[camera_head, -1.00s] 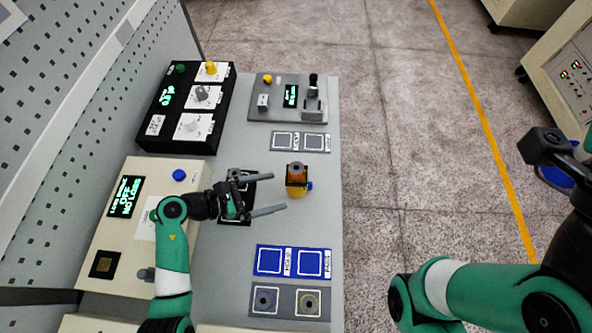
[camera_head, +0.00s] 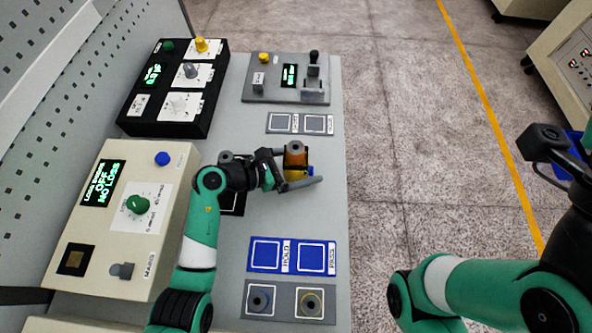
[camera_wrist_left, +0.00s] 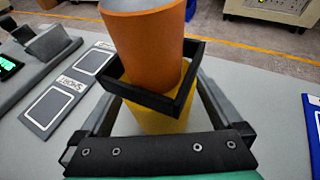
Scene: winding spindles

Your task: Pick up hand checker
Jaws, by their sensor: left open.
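The hand checker, as I take it, is an upright orange cylinder (camera_head: 296,155) with a black square collar and a yellow lower part. It stands on the grey bench top near its right edge. In the left wrist view the orange cylinder (camera_wrist_left: 145,45) rises through the collar, above the yellow part. My left gripper (camera_head: 294,170) is open, with one finger on each side of the checker. In the left wrist view the fingers flank the collar, and a gap shows to the left one. Contact on the right cannot be told. My right arm shows at the right; its fingers are not visible.
A beige loss tester (camera_head: 120,220) and a black dial box (camera_head: 175,90) stand left of the gripper. A grey device (camera_head: 288,80) stands behind. Blue marked pads (camera_head: 292,256) and a grey pad with round parts (camera_head: 289,302) lie in front. Floor lies beyond the right edge.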

